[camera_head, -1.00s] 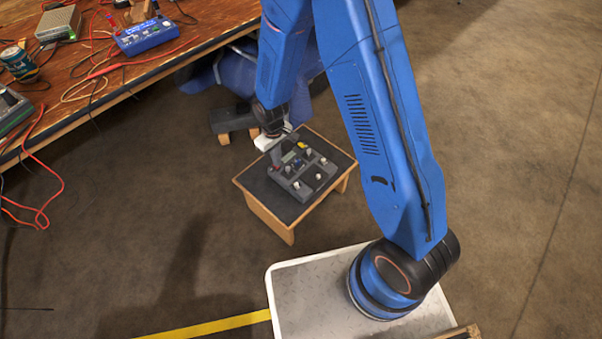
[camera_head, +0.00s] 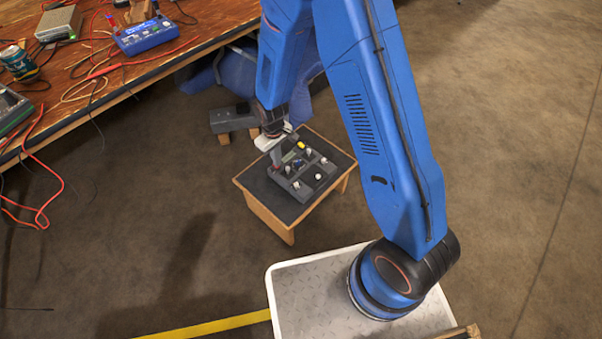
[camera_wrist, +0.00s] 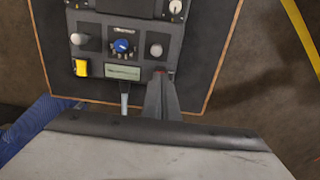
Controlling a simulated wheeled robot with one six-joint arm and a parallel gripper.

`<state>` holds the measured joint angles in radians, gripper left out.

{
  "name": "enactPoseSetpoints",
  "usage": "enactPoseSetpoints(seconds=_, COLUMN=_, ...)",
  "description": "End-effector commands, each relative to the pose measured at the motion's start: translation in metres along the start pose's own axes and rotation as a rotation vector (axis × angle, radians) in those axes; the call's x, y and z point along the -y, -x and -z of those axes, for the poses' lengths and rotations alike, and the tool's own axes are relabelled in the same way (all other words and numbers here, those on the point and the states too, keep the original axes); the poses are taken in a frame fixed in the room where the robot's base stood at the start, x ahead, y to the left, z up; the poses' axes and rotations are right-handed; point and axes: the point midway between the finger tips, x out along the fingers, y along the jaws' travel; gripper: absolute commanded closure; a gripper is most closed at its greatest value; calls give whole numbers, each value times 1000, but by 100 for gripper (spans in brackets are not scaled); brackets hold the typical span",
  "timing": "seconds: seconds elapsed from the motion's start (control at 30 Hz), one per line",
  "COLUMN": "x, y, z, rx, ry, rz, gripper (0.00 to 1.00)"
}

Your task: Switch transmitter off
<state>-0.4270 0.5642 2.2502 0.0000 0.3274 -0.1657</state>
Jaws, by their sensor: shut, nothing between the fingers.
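The transmitter (camera_head: 304,174) is a dark grey box with knobs and switches, lying on a small black-topped wooden stool (camera_head: 286,214). The wrist view shows its panel (camera_wrist: 113,47) close up, with a blue knob (camera_wrist: 123,46), grey-white knobs (camera_wrist: 156,50), a yellow switch (camera_wrist: 81,68) and a small display (camera_wrist: 122,72). My gripper (camera_wrist: 161,74) is shut and empty. Its fingertips are at the panel's near edge, right of the display, over a small reddish part that they mostly hide. I cannot tell whether they touch it.
A wooden workbench (camera_head: 130,75) with cables, a blue device (camera_head: 144,36) and a can (camera_head: 18,63) stands at the upper left. A grey block (camera_head: 232,119) and blue fabric (camera_head: 207,79) lie behind the stool. The floor to the right is clear.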

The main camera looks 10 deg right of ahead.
Motion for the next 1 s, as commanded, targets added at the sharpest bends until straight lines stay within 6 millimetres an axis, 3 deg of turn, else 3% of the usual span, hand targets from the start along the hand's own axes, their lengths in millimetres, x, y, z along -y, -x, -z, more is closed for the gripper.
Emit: enactPoseSetpoints(seconds=1.0, x=0, y=-12, z=0, rx=0, ry=0, rz=0, gripper=100)
